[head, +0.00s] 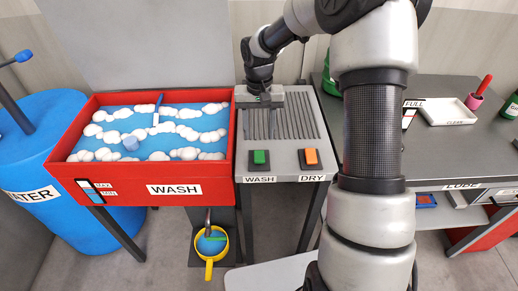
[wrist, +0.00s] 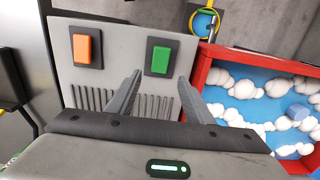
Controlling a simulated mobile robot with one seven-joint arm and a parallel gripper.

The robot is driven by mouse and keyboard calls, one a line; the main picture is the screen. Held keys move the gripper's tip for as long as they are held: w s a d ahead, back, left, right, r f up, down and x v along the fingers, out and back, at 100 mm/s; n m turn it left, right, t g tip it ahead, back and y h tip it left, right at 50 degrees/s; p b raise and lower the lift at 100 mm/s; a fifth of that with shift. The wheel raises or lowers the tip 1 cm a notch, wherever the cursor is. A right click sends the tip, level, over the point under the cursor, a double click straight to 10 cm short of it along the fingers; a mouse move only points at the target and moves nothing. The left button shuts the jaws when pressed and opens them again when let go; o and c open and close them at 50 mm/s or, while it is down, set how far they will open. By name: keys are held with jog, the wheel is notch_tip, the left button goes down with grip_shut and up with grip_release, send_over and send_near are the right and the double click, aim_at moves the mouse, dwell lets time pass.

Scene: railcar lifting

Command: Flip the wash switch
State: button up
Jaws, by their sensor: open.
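The wash switch (head: 259,158) is a green rocker on a dark plate, on the grey panel just above the WASH label. In the wrist view the green switch (wrist: 161,60) lies beyond my fingertips, roughly in line with the gap between them. My gripper (wrist: 157,85) is open and empty, with its two fingers apart. In the head view my gripper (head: 262,100) hangs over the ribbed part of the panel, behind the green switch. I see no contact with the switch.
An orange switch (head: 311,157) sits right of the green one, above the DRY label. The red WASH tub (head: 140,190) with blue water and white foam adjoins the panel on the left. A yellow pail (head: 210,262) stands below. A dark LUBE bench (head: 450,150) is at right.

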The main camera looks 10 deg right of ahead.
aim_at(259, 154)
notch_tip(259, 154, down, 8)
jog(key=shift+f, duration=0.2)
